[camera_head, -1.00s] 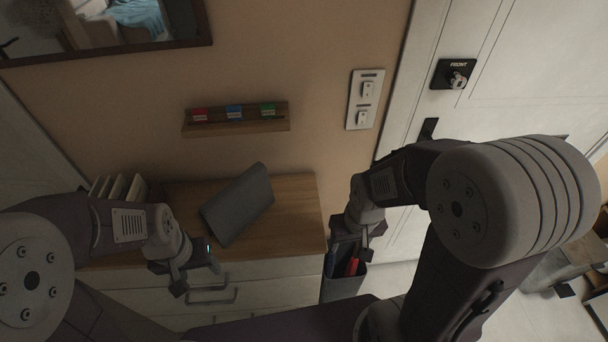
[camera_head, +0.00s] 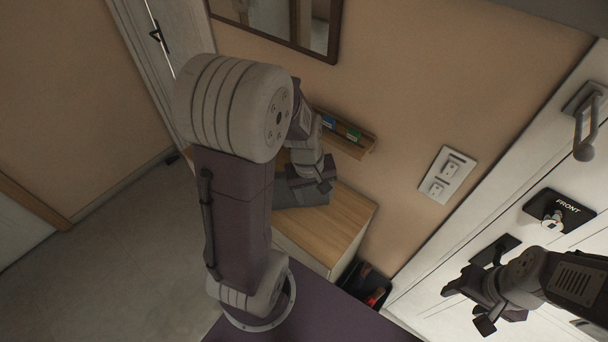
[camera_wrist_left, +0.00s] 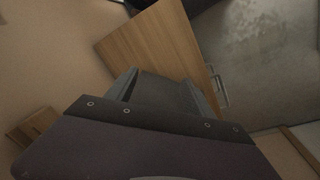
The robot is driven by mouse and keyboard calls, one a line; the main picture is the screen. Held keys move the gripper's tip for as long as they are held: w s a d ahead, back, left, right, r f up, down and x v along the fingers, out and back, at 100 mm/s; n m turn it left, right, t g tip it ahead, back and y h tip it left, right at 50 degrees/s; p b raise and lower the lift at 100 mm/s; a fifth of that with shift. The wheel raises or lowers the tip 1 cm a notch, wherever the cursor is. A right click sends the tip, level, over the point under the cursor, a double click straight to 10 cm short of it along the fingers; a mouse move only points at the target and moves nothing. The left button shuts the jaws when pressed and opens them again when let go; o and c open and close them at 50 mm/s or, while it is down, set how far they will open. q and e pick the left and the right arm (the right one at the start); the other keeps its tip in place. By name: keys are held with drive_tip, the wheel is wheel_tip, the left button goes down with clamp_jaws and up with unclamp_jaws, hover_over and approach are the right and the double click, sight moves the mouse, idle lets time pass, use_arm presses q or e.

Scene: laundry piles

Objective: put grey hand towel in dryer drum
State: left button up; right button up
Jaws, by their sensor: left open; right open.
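A flat dark grey piece (camera_head: 300,197) lies on the wooden cabinet top, partly hidden by my left arm; I cannot tell for sure that it is the grey hand towel. My left gripper (camera_head: 322,178) is open, over or beside this grey piece. In the left wrist view a grey surface (camera_wrist_left: 165,92) shows between the open fingers; I cannot tell whether they touch it. My right gripper (camera_head: 466,306) is open and empty in front of the white door. No dryer drum is in view.
The wooden cabinet top (camera_head: 343,218) stands against the wall, under a small shelf (camera_head: 352,146) with coloured tags. A dark bin (camera_head: 362,287) stands beside the cabinet. The white door (camera_head: 430,290) with handles is at right. Floor (camera_head: 125,235) is free at left.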

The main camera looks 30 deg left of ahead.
use_arm(q)
drive_tip(key=w+a+n+h, duration=0.1)
drive_tip(key=a+n, duration=0.2)
drive_tip(key=n, duration=0.2)
drive_tip(key=w+a+n+t+h, duration=0.1)
drive_tip(key=a+n, duration=0.3)
drive_tip(key=n, duration=0.2)
drive_tip(key=w+a+n, duration=0.2)
drive_tip(key=a+n, duration=0.2)
drive_tip(key=n, duration=0.2)
drive_tip(key=shift+w+r+h, duration=0.1)
drive_tip(key=shift+r+h, duration=0.2)
drive_tip(key=shift+h, duration=0.1)
drive_tip(key=x, duration=0.3)
drive_tip(key=shift+d+f, duration=0.15)
drive_tip(key=shift+d, duration=0.2)
drive_tip(key=shift+w+f, duration=0.2)
drive_tip(key=shift+f, duration=0.15)
drive_tip(key=x, duration=0.4)
drive_tip(key=shift+a+f+p, duration=0.15)
drive_tip(key=shift+a+p, duration=0.05)
drive_tip(key=shift+p, duration=0.2)
drive_tip(key=shift+w+d+f, duration=0.1)
drive_tip(key=shift+w+f, duration=0.1)
drive_tip(key=shift+f, duration=0.1)
drive_tip(key=shift+s, duration=0.15)
drive_tip(key=shift+f, duration=0.25)
